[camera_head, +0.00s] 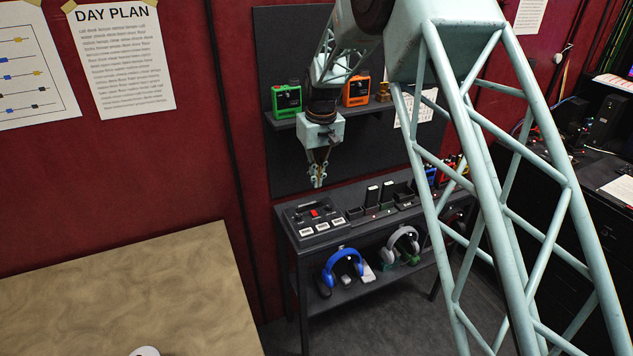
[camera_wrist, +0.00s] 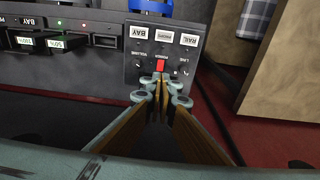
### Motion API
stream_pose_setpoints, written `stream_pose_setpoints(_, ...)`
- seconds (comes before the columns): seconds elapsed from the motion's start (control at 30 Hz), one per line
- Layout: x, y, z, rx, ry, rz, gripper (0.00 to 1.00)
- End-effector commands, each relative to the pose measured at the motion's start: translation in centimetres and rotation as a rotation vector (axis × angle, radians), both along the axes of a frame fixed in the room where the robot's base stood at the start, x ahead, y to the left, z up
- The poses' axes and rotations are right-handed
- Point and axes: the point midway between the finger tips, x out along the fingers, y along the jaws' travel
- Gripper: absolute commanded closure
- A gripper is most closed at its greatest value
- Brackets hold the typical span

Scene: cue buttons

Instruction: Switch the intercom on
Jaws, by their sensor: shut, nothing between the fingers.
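The intercom is a dark panel (camera_head: 297,217) on the left end of the dark stand, with a red switch (camera_head: 314,212) in its middle and a row of white labelled keys (camera_head: 321,227) along its front. My gripper (camera_head: 318,184) is shut and empty, pointing down above the panel's back part. In the wrist view, where the labels are upside down, the panel (camera_wrist: 140,75) lies ahead of my fingertips (camera_wrist: 163,88). The red switch (camera_wrist: 160,63) shows just beyond them. I cannot tell whether the fingertips touch the panel; they look apart from it in the head view.
Chargers with upright dark handsets (camera_head: 388,191) stand right of the panel. Blue headphones (camera_head: 343,268) and white headphones (camera_head: 402,243) sit on the lower shelf. A wall shelf holds a green box (camera_head: 287,99) and an orange box (camera_head: 356,91) behind my arm. A tan table (camera_head: 130,285) stands front left.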

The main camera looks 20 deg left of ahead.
Motion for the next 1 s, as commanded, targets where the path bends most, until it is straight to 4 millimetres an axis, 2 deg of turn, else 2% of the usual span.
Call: stream_pose_setpoints(1.0,0.78,0.78,0.69,0.001,-0.001,0.000,1.00)
